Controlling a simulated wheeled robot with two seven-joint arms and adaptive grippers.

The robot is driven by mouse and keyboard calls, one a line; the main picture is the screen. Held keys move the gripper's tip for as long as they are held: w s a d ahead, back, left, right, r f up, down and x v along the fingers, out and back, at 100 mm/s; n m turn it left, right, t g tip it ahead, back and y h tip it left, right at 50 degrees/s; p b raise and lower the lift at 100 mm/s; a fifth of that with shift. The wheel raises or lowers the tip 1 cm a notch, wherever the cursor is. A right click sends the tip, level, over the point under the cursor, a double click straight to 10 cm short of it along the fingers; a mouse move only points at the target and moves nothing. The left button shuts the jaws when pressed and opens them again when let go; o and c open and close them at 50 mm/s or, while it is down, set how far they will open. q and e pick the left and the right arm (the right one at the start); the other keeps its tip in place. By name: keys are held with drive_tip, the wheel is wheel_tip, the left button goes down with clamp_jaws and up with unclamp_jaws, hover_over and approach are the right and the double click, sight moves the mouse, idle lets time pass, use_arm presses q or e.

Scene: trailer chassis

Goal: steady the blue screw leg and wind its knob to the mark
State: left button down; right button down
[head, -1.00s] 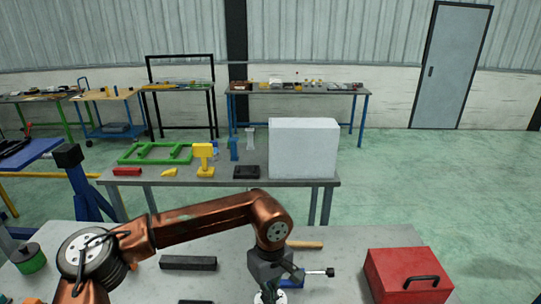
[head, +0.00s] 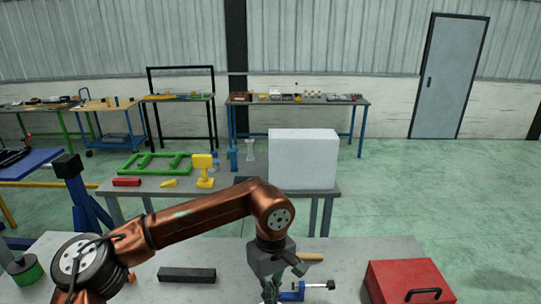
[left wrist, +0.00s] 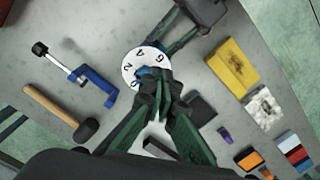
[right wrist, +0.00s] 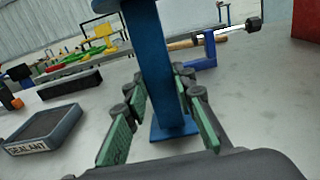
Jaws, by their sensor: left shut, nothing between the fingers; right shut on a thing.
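The blue screw leg (right wrist: 158,65) stands upright in the right wrist view on its flat blue base plate (right wrist: 173,133). My right gripper (right wrist: 160,97) is shut around its post, one finger on each side. The knob's white dial (left wrist: 133,62), with black numerals, faces the camera in the left wrist view. My left gripper (left wrist: 157,82) is shut and empty at the dial's edge and covers part of it; contact is unclear. In the head view the left gripper (head: 270,290) points down at the bottom edge, and the leg is not clearly visible there.
A blue clamp (left wrist: 97,82) and a hammer (left wrist: 62,112) lie beside the leg. A sealant tray (right wrist: 45,128), a black bar (head: 187,275) and a red toolbox (head: 408,281) are on the same table. A yellow box (left wrist: 232,68) lies on the dial's other side.

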use_arm(q)
drive_tip(key=shift+w+d+f+m, duration=0.1)
drive_tip(key=shift+d+f+m, duration=0.1)
drive_tip(key=shift+f+m, duration=0.8)
drive_tip(key=shift+w+d+f+m, duration=0.1)
drive_tip(key=shift+d+f+m, duration=0.1)
drive_tip(key=shift+f+m, duration=0.8)
drive_tip(key=shift+w+d+f+m, duration=0.1)
drive_tip(key=shift+d+f+m, duration=0.1)
drive_tip(key=shift+f+m, duration=0.75)
drive_tip(key=shift+w+a+f, duration=0.1)
drive_tip(key=shift+w+a, duration=0.1)
drive_tip(key=shift+w, duration=0.15)
drive_tip(key=shift+a, duration=0.1)
drive_tip(key=shift+s+a, duration=0.15)
drive_tip(key=shift+a, duration=0.55)
drive_tip(key=shift+a, duration=0.3)
